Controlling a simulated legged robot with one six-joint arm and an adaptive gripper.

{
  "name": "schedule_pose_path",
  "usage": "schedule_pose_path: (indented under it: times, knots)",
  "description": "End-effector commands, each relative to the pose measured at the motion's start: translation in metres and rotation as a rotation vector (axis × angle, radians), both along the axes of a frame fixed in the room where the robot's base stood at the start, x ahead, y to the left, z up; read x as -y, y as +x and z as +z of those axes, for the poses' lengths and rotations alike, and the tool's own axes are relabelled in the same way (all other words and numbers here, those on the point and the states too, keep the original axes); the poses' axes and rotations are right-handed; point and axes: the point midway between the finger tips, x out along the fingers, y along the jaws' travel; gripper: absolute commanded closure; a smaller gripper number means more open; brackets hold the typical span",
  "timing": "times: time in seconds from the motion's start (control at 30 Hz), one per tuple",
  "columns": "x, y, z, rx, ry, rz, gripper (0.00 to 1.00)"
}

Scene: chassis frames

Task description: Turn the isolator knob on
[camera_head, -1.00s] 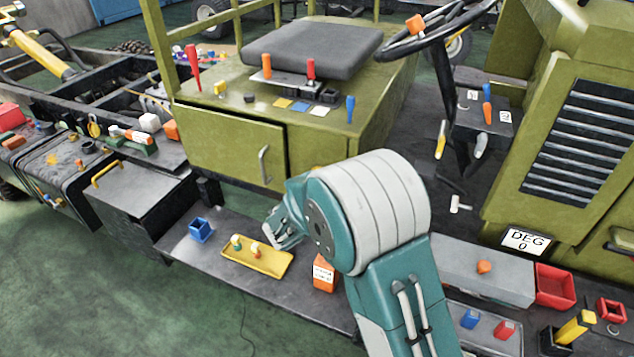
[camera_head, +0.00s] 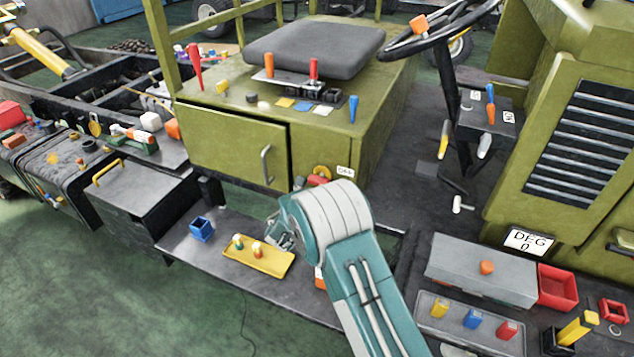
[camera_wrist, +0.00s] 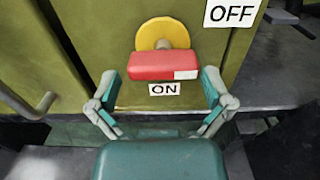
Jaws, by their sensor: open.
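The isolator knob is a red bar handle (camera_wrist: 165,66) on a yellow round disc (camera_wrist: 163,34), on the green panel. In the wrist view the bar lies about horizontal, with a white patch at its right end. An ON label (camera_wrist: 164,89) is just below it and an OFF label (camera_wrist: 231,12) is at upper right. The red handle (camera_head: 317,180) also shows in the head view, above my arm. My gripper (camera_wrist: 160,82) is open and empty, its two fingers spread left and right below the handle. In the head view my gripper (camera_head: 278,238) is partly hidden by my wrist.
A cabinet door with a metal handle (camera_head: 266,164) is left of the knob. A yellow tray (camera_head: 262,266) with small pegs and a blue box (camera_head: 201,229) sit on the step below. A grey box (camera_head: 480,270) and a red bin (camera_head: 556,287) are at right.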

Motion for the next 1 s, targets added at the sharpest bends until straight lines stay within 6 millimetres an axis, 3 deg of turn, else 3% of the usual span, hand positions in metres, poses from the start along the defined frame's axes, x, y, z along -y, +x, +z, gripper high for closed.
schedule_pose_path:
  times: [0.13,0.43,0.47,0.57,0.6,1.0]
  knots:
    - [0.0056,0.0128,0.0003,0.0,0.001,0.0,0.0]
    - [0.0067,0.0152,0.0005,0.0,0.0,0.001,0.0]
    - [0.0066,0.0152,0.0005,0.0,0.0,0.001,0.09]
    - [0.0061,0.0151,0.0004,0.0,0.0,0.001,0.53]
    - [0.0059,0.0152,0.0004,0.0,0.0,0.001,0.59]
    - [0.0049,0.0152,0.0003,0.017,0.046,0.002,0.59]
